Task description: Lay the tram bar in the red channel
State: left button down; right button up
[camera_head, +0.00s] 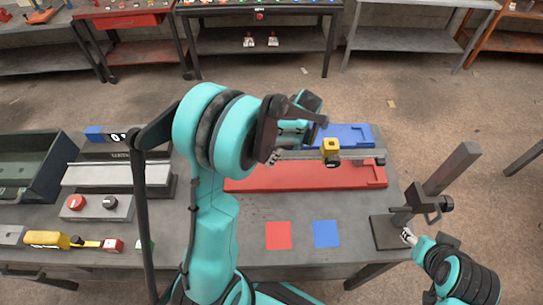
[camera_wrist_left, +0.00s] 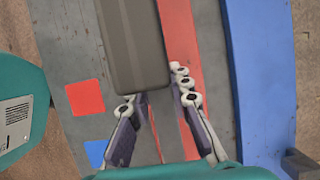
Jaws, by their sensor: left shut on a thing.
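The tram bar (camera_head: 360,154) is a long grey bar with a yellow block (camera_head: 331,147) on it. It lies level, roughly parallel to the red channel (camera_head: 300,178), and shows over that channel's far side; its height is hard to judge. My left gripper (camera_head: 277,156) is shut on the bar at its left part, where my arm hides the rest. In the left wrist view, the gripper's fingers (camera_wrist_left: 165,150) stand over the red channel (camera_wrist_left: 183,45). My right gripper (camera_head: 408,236) is at the bench's right, by a dark stand; its jaw opening is unclear.
A blue channel (camera_head: 350,134) lies behind the red one. Red (camera_head: 278,235) and blue (camera_head: 326,233) squares mark the front of the bench. The dark stand with a post (camera_head: 450,170) rises at the right. A button box (camera_head: 97,207) and a green bin (camera_head: 28,165) are at the left.

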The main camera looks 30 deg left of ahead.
aim_at(285, 154)
pick_arm(q)
jog(key=shift+f+b, duration=2.25)
jog(key=shift+f, duration=0.55)
jog(key=shift+f+b, duration=1.95)
jog(key=shift+f, duration=0.05)
jog(key=c, duration=1.3)
grip_release()
jog(key=shift+d, duration=0.1)
jog(key=v, duration=1.2)
jog(key=shift+s, duration=0.1)
